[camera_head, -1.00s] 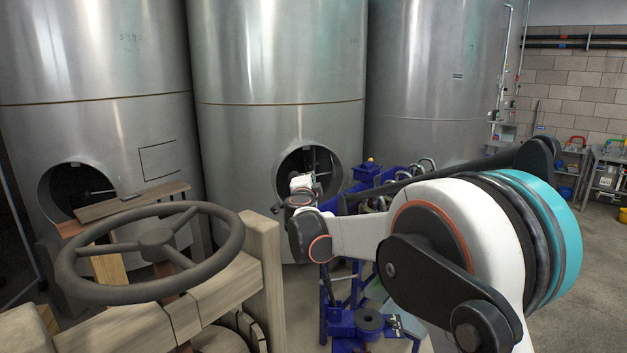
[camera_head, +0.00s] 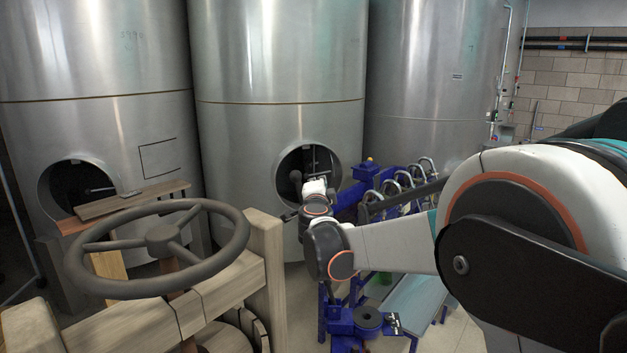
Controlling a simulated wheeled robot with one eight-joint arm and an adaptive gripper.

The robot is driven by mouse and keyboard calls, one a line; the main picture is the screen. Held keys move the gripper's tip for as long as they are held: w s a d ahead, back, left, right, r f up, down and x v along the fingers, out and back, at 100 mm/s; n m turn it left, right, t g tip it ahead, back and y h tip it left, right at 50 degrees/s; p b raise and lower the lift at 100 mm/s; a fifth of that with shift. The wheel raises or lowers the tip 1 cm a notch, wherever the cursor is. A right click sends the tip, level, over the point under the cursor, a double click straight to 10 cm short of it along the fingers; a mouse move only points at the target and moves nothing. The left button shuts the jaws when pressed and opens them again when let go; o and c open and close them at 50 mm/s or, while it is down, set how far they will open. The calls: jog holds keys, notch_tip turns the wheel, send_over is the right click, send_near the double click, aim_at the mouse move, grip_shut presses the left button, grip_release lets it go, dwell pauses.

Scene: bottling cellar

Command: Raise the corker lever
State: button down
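The blue corker (camera_head: 341,318) stands low in the middle, partly hidden behind my arm. A black round disc (camera_head: 368,317) sits on its lower part. A long dark bar (camera_head: 405,196) slants up to the right behind my arm. It may be the corker lever, but its joint to the corker is hidden. My gripper (camera_head: 293,214) is small and dark at the far end of my white arm, in front of the middle tank's opening. It appears left of the bar and apart from it in the picture. Its fingers are too small to tell open from shut.
A wooden press with a dark handwheel (camera_head: 162,239) fills the left front, its post close to my wrist in the picture. Steel tanks (camera_head: 278,60) stand behind. A blue rack with curved metal spouts (camera_head: 408,180) stands behind my arm.

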jog(key=s, duration=0.2)
jog(key=s+d, duration=0.1)
jog(key=s, duration=0.1)
jog(key=shift+s, duration=0.1)
